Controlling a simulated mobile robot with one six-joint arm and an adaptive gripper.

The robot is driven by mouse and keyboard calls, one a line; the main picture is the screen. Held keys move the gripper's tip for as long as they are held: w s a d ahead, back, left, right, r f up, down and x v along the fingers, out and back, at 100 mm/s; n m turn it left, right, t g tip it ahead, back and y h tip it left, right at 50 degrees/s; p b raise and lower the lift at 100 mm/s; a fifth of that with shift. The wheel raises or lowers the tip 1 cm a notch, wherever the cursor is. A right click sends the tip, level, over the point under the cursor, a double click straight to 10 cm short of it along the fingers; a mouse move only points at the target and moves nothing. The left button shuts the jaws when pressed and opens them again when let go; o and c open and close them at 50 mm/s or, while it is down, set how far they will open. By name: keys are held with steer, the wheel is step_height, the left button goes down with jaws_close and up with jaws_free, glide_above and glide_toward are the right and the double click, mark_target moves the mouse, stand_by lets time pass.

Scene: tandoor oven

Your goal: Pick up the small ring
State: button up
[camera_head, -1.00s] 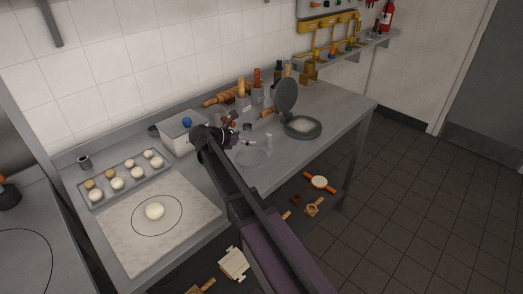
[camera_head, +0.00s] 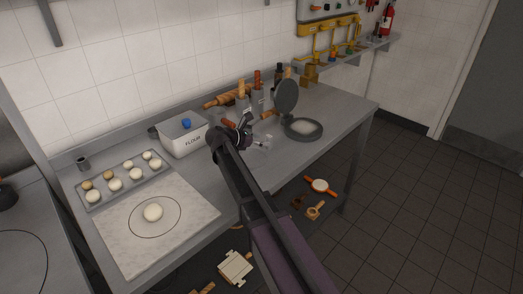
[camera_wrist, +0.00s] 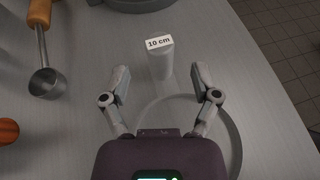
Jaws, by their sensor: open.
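A pale grey ring (camera_wrist: 236,133) lies on the metal worktop under my gripper in the wrist view. Its near part is hidden by my gripper body. A pale upright piece (camera_wrist: 160,65) with a "10 cm" label stands at its far edge, between the fingertips in the picture; I cannot tell whether it joins the ring. My gripper (camera_wrist: 160,74) is open and empty, its fingers spread on either side of that piece. I cannot tell its height above the ring. In the head view my gripper (camera_head: 246,131) partly covers the ring's place.
A scoop (camera_wrist: 46,82) with a wooden handle lies left in the wrist view. A round pan (camera_head: 303,129) with a raised lid stands to the right. The flour box (camera_head: 184,139), dough tray (camera_head: 90,196) and marble board (camera_head: 180,232) are to the left.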

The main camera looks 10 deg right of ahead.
mark_target(270, 140)
steer(key=shift+b+x, duration=0.55)
steer(key=shift+x, duration=1.45)
steer(key=shift+r, duration=0.1)
jaws_close()
